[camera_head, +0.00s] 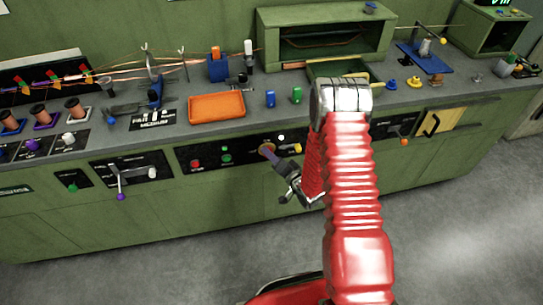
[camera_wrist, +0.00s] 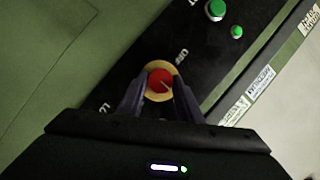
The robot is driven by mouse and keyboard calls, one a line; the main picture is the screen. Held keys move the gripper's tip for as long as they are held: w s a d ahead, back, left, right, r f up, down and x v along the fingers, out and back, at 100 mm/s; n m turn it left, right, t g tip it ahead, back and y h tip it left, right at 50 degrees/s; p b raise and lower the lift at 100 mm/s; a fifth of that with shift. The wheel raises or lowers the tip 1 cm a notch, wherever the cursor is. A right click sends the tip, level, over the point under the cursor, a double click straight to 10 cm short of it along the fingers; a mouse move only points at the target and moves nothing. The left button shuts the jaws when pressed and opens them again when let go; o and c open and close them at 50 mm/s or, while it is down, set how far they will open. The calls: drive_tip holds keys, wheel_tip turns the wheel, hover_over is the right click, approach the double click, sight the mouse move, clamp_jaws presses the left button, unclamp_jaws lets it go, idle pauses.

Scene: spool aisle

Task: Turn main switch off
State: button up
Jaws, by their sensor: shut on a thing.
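The main switch is a red round knob with a pale pointer line on a yellow disc, on the black front panel. In the wrist view the main switch (camera_wrist: 160,81) lies between my two dark fingers. My gripper (camera_wrist: 161,95) is shut on this knob. In the head view my gripper (camera_head: 272,155) reaches the panel from the right and hides much of the switch (camera_head: 266,148).
Green buttons (camera_wrist: 216,9) sit on the same panel, and a red button (camera_head: 196,163) is to the left. A lever with a purple knob (camera_head: 121,196) juts out further left. An orange tray (camera_head: 217,107) stands on the bench above. The floor in front is clear.

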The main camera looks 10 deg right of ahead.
drive_tip(key=shift+n, duration=0.3)
drive_tip(key=n+h, duration=0.2)
drive_tip(key=n, duration=0.2)
drive_tip(key=n+h, duration=0.3)
drive_tip(key=n, duration=0.1)
drive_tip(key=a+n+g+h, duration=0.1)
drive_tip(key=n+h, duration=0.2)
drive_tip(key=shift+n, duration=0.4)
idle(0.4)
idle(0.5)
drive_tip(key=o, duration=1)
drive_tip(key=shift+o, duration=0.2)
drive_tip(key=shift+r, duration=0.1)
drive_tip(key=v, duration=1.3)
drive_tip(key=shift+s+a, duration=0.25)
drive_tip(key=shift+s, duration=0.15)
